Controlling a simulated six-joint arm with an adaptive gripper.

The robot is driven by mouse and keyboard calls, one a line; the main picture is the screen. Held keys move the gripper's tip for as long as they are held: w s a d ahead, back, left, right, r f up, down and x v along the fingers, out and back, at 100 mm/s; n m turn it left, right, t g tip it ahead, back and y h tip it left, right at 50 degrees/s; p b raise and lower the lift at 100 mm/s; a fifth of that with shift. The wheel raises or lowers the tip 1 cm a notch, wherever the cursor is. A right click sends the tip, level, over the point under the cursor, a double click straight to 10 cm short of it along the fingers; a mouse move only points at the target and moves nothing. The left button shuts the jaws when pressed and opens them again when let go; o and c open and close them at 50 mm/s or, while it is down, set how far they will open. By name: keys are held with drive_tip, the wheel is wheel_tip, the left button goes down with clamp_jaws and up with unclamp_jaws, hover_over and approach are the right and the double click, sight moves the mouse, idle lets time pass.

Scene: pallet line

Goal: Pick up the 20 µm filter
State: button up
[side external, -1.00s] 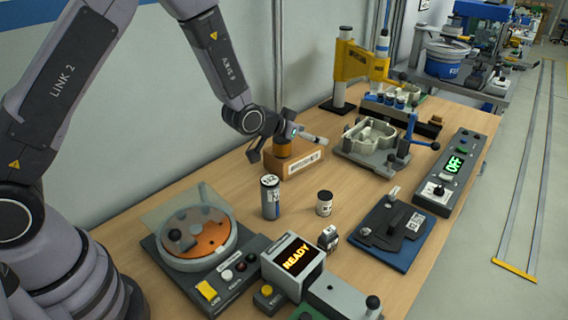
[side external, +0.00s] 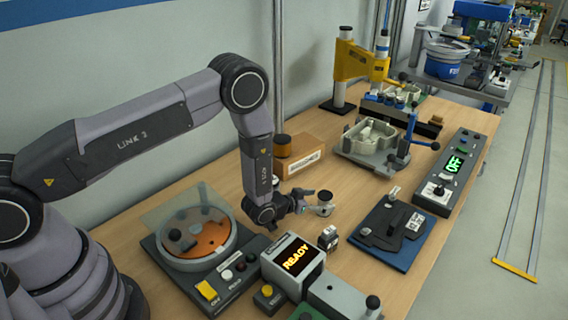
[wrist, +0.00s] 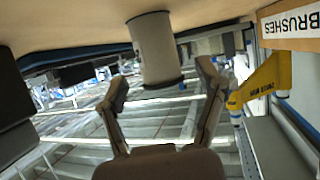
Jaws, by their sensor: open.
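A short pale canister with a dark lid (side external: 325,196) stands on the bench; its label cannot be read, so I cannot tell if it is the 20 µm filter. My gripper (side external: 314,202) is low at its left side, with the fingers level and close to it. In the wrist view, which is upside down, a pale cylinder (wrist: 154,45) stands upright ahead, between the two open fingers (wrist: 162,78). No grip on it shows. The taller labelled cylinder seen earlier is hidden behind my arm in the side view.
A small block (side external: 328,237) stands near the canister.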

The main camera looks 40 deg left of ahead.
drive_tip(key=shift+x, duration=1.05)
drive_tip(key=shift+r, duration=0.1)
drive_tip(key=c, duration=1)
drive_tip(key=shift+r, duration=0.1)
